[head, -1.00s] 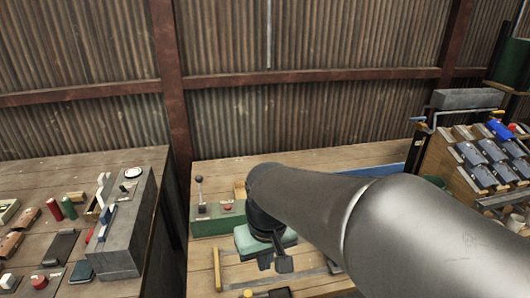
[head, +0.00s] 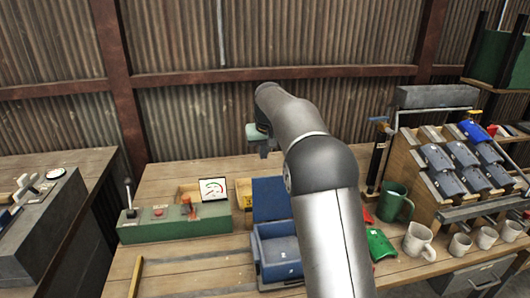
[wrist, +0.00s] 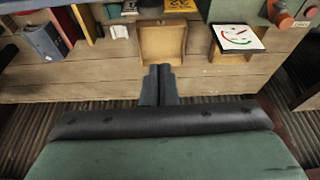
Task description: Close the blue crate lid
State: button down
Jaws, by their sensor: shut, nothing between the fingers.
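The blue crate (head: 279,272) stands on the table in the head view, with a small white label on its front. Its blue lid (head: 270,199) stands up at the back, so the crate is open. My arm hides part of the crate's right side. My gripper (head: 264,152) is beyond the lid and above it in the picture, apart from it. In the wrist view the gripper's fingers (wrist: 158,86) are together and empty. A dark blue block at the wrist view's upper left may be the crate or lid; I cannot tell.
An open wooden box (wrist: 163,45) shows near my fingers.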

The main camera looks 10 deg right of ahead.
notch_tip(320, 180, down, 6)
jog(key=s+p, duration=0.1)
jog(key=s, duration=0.1)
dwell(0.4)
jog(key=shift+f, duration=0.1)
